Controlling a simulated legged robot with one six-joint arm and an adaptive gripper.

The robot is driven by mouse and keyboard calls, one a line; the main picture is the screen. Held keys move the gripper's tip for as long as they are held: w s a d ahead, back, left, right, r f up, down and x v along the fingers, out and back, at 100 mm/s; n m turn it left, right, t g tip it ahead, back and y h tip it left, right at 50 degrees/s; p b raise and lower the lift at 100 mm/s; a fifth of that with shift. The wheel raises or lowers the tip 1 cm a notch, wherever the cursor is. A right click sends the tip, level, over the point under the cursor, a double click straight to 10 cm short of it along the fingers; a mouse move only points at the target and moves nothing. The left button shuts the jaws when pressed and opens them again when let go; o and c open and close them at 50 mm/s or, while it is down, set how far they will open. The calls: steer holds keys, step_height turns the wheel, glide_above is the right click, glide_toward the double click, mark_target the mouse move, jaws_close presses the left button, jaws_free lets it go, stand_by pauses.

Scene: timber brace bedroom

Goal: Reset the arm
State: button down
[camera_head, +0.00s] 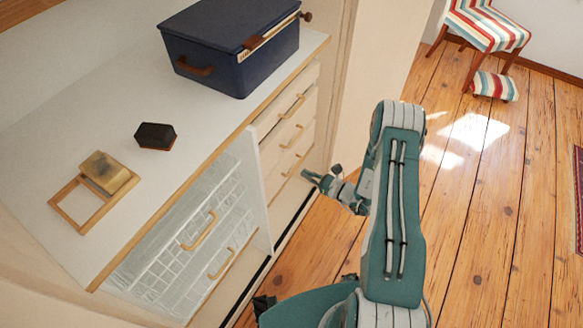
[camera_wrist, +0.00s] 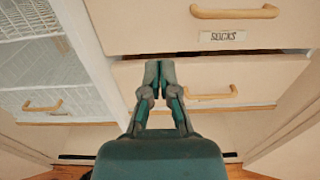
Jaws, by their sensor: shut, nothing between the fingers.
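My gripper (camera_head: 308,176) is at the end of my teal arm, in front of the drawer column at the right end of the cabinet. In the wrist view my gripper (camera_wrist: 159,66) has its fingertips together with nothing between them. It points toward a drawer front with a wooden handle (camera_wrist: 212,93). A drawer labelled "SOCKS" (camera_wrist: 232,36) with its own wooden handle (camera_wrist: 234,12) is above. I cannot tell whether the fingertips touch the drawer front.
The cabinet top (camera_head: 70,130) holds a navy box (camera_head: 235,50), a dark brush-like block (camera_head: 155,136) and a wooden frame (camera_head: 75,215) with a tan block (camera_head: 108,172). Wire-fronted drawers (camera_head: 190,240) are left of my gripper. A striped chair (camera_head: 487,27) and footstool (camera_head: 495,86) stand far right. Open wooden floor (camera_head: 490,210) lies right.

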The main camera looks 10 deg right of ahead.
steer(key=shift+v, duration=1.2)
steer(key=s+a+r+n+g, duration=0.25)
steer(key=r+n+g, duration=0.2)
steer(key=r, duration=0.35)
steer(key=s+a+r+n+g, duration=0.2)
steer(key=a+r+n+g, duration=0.2)
steer(key=r+n, duration=0.25)
steer(key=s+a+r+n+g, duration=0.3)
steer(key=a+r+n+g, duration=0.1)
steer(key=r, duration=0.5)
steer(key=s+d+r+n+t+h, duration=0.2)
steer(key=s+r+n+h, duration=0.4)
steer(key=s+r, duration=0.1)
steer(key=s+d+r+n+t+h, duration=0.3)
steer(key=s+r+n+h, duration=0.3)
steer(key=s+r, duration=0.2)
steer(key=shift+s+r+h, duration=0.3)
steer(key=shift+s+h, duration=0.1)
steer(key=shift+s, duration=0.65)
